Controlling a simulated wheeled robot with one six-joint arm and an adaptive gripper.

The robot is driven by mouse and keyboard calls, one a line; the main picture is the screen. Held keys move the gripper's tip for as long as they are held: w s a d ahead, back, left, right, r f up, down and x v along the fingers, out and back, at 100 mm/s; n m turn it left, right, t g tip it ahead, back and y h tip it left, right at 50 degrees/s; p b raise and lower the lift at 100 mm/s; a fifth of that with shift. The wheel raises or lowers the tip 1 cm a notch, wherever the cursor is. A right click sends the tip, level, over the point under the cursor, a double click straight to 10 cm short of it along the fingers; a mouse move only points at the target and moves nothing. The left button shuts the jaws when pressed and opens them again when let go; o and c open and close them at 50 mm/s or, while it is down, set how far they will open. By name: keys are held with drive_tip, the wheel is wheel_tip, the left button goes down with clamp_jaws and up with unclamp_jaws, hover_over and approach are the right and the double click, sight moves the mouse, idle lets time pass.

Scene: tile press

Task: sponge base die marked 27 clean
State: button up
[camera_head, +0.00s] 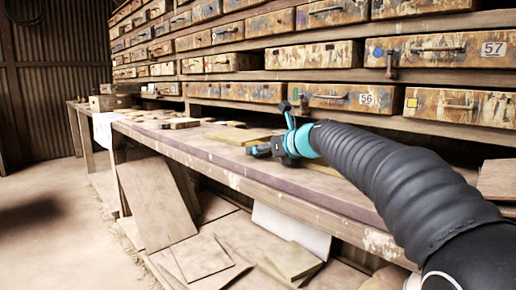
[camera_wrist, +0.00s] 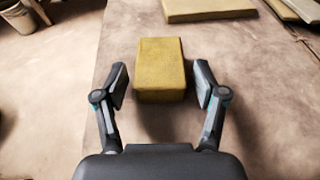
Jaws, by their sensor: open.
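A yellow, sponge-like block (camera_wrist: 160,68) lies on the worktop in the wrist view. My gripper (camera_wrist: 160,86) is open, with one finger on each side of the block's near part. A gap shows between each finger and the block. In the head view my gripper (camera_head: 262,150) is low over the bench, and the block cannot be made out there. No die marked 27 can be made out in either view.
The long wooden bench (camera_head: 225,165) carries flat boards (camera_head: 240,137). Stained drawers, including ones marked 56 (camera_head: 343,97) and 57 (camera_head: 450,50), rise behind it. Boards lean below (camera_head: 157,203). The wrist view shows another yellowish slab (camera_wrist: 208,9) and a bucket (camera_wrist: 18,16) beyond the bench edge.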

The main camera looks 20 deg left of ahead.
drive_tip(key=c, duration=1)
drive_tip(key=shift+r+p, duration=2.65)
drive_tip(key=shift+r, duration=0.35)
